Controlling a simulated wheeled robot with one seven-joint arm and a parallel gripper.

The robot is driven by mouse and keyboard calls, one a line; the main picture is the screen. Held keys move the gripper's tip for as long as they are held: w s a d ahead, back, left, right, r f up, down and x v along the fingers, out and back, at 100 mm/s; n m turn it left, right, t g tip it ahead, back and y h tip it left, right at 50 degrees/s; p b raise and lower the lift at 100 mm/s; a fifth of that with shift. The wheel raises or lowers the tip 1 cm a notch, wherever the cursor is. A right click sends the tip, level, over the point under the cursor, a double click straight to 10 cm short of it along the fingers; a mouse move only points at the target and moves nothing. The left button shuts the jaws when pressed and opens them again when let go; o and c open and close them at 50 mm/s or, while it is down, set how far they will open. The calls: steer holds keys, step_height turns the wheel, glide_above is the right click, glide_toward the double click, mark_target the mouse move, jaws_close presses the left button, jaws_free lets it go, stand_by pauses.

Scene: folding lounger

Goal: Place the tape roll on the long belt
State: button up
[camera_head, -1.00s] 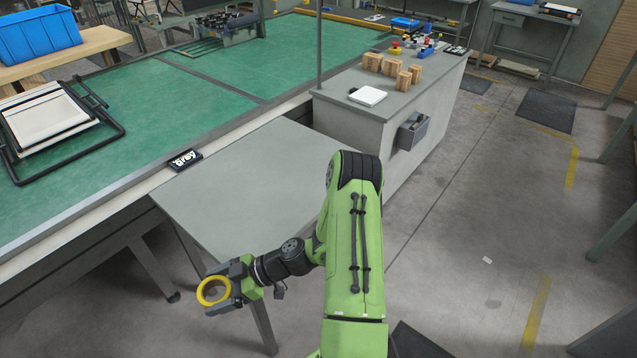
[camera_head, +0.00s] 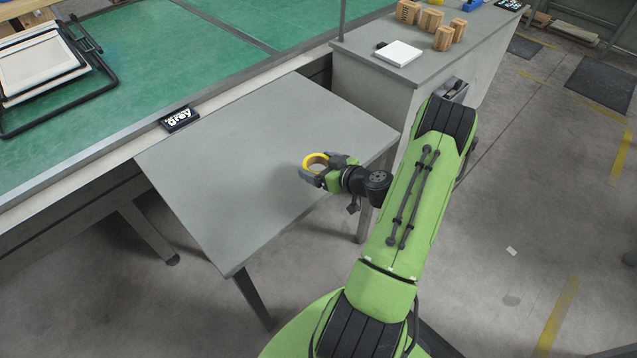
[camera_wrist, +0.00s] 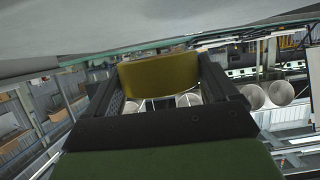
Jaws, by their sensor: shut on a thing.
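The yellow tape roll (camera_head: 314,157) is held in my gripper (camera_head: 316,170), in front of and over the grey side table in the head view. My gripper is shut on the roll, with a finger on either side of it. In the wrist view the yellow roll (camera_wrist: 158,72) shows between the two dark fingers. The long green belt (camera_head: 180,75) runs along the left and back of the head view, beyond the grey table. The roll is apart from the belt.
The grey side table (camera_head: 250,140) has a clear top. A small dark sign (camera_head: 180,119) stands at the belt's near edge. A folded lounger (camera_head: 40,65) lies on the belt at left. A grey cabinet (camera_head: 375,80) at the right bears a white pad (camera_head: 398,53) and wooden blocks (camera_head: 431,20).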

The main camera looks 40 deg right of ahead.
step_height(320, 180, down, 5)
steer(key=shift+f+b, duration=0.15)
steer(key=shift+b, duration=0.3)
steer(key=shift+a+f, duration=0.1)
steer(key=shift+f, duration=0.05)
steer(key=o, duration=0.8)
